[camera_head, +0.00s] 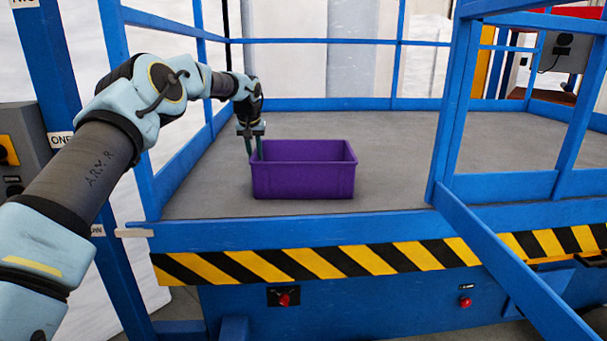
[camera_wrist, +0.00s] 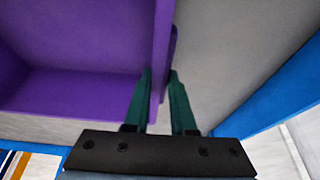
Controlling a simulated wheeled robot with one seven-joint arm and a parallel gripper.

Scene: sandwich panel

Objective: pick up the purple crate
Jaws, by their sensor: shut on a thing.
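The purple crate (camera_head: 303,181) is an open-topped box standing upright on the grey platform (camera_head: 400,150), near its front edge. My gripper (camera_head: 253,148) points down at the crate's left wall. In the wrist view the green fingers (camera_wrist: 160,95) sit on either side of the crate's wall (camera_wrist: 160,50), one inside and one outside, shut on it. The crate's inside (camera_wrist: 80,45) looks empty in the part that shows. The head view does not show a clear gap under the crate.
Blue railings (camera_head: 320,104) enclose the platform at the back and left. A blue post frame (camera_head: 455,100) stands to the right, with a slanted blue bar (camera_head: 510,265) in front. The platform right of the crate is clear. A striped black-and-yellow edge (camera_head: 340,262) runs along the front.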

